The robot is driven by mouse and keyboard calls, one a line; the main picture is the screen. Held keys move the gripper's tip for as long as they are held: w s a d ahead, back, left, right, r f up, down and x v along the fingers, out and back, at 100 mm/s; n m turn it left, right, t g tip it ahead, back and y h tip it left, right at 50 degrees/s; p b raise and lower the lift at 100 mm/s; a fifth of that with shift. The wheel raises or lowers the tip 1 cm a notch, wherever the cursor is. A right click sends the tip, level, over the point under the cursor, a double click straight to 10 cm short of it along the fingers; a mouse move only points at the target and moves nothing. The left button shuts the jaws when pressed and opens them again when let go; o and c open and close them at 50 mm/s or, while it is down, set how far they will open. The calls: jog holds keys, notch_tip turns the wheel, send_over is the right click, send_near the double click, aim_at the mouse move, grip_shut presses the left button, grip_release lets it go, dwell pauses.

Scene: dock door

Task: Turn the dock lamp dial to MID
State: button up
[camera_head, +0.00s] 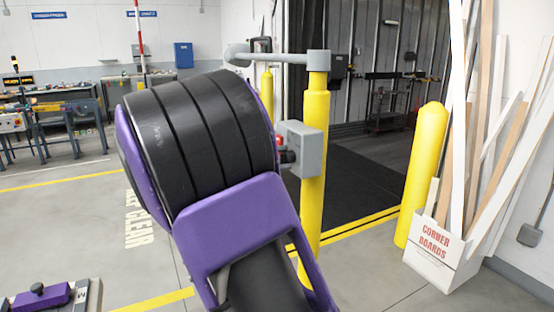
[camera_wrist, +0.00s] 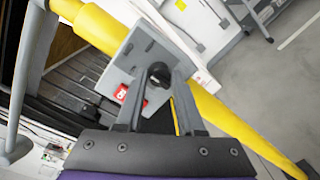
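The lamp dial is a round black knob (camera_wrist: 160,74) on the face of a grey box (camera_wrist: 140,54) fixed to a yellow post. In the head view the grey box (camera_head: 308,150) is on the post, with its dial side mostly hidden by my arm. My gripper (camera_wrist: 160,84) shows in the wrist view with two grey fingers spread apart, pointing at the box. The knob is between the fingertips; I cannot tell whether they touch it. Dial markings are not readable.
The yellow post (camera_head: 316,110) carries a grey horizontal arm (camera_head: 270,57) at its top. Another yellow bollard (camera_head: 423,165) and a corner-boards box (camera_head: 440,252) stand to the right. Workbenches (camera_head: 50,110) are at the back left. Open floor lies at left.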

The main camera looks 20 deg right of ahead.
jog(key=o, duration=0.4)
jog(key=a+p, duration=0.1)
jog(key=a, duration=1.6)
jog(key=shift+a+r, duration=0.25)
jog(key=shift+r, duration=0.15)
jog(key=shift+d+r, duration=0.1)
